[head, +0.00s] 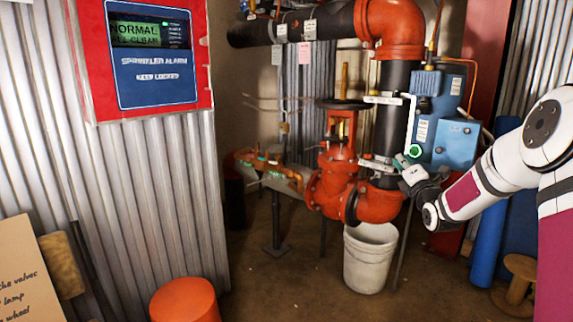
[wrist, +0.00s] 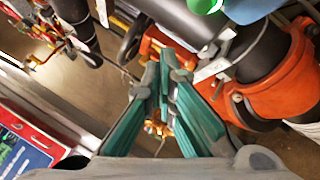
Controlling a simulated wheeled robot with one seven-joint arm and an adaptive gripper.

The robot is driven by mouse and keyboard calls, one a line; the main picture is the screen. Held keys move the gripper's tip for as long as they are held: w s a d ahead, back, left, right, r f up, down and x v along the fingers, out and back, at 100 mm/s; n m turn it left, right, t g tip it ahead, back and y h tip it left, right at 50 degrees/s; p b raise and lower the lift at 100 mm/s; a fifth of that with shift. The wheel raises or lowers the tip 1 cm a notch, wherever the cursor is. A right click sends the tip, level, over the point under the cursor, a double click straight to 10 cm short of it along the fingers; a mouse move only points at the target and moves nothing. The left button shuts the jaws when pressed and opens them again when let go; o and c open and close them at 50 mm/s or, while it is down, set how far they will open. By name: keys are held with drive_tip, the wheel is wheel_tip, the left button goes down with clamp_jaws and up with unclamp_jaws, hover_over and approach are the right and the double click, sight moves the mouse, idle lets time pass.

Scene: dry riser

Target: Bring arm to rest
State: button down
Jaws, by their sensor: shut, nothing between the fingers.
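My arm reaches in from the right side of the head view, its white and maroon links bent toward the pipework. My gripper (head: 399,161) is close in front of the black vertical pipe and the blue boxes in that view. In the wrist view the teal-padded fingers of my gripper (wrist: 166,68) point away from the camera, shut with nothing held. Orange pipe fittings (wrist: 262,88) and a dark pipe lie to their right. Whether any part of the gripper touches the pipework cannot be told.
A red valve (head: 333,185) and orange elbow (head: 392,28) stand beside blue boxes (head: 455,143). A white bucket (head: 368,262) is below. A red alarm panel (head: 150,52) hangs left; it reads NORMAL, ALL CLEAR. An orange stool (head: 185,300) stands front left. Floor between stool and bucket is clear.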

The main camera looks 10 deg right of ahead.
drive_tip(key=s+a+r+m+g, duration=0.1)
drive_tip(key=s+a+m+g, duration=0.7)
drive_tip(key=s+a, duration=0.55)
drive_tip(key=s+a+f+m+g+y, duration=0.15)
drive_tip(key=s+a+m+g, duration=0.3)
drive_tip(key=s, duration=1.05)
drive_tip(key=s+a+f+m+g, duration=0.25)
drive_tip(key=s+a+m, duration=0.3)
drive_tip(key=s, duration=0.85)
drive_tip(key=s+a+f+m+g+y, duration=0.15)
drive_tip(key=s+a+m+g, duration=0.35)
drive_tip(key=s, duration=1)
wheel_tip(320, 180, up, 35)
drive_tip(key=t+p, duration=0.4)
drive_tip(key=p, duration=2.9)
drive_tip(key=shift+s+d+p, duration=0.35)
drive_tip(key=shift+d+p, duration=0.05)
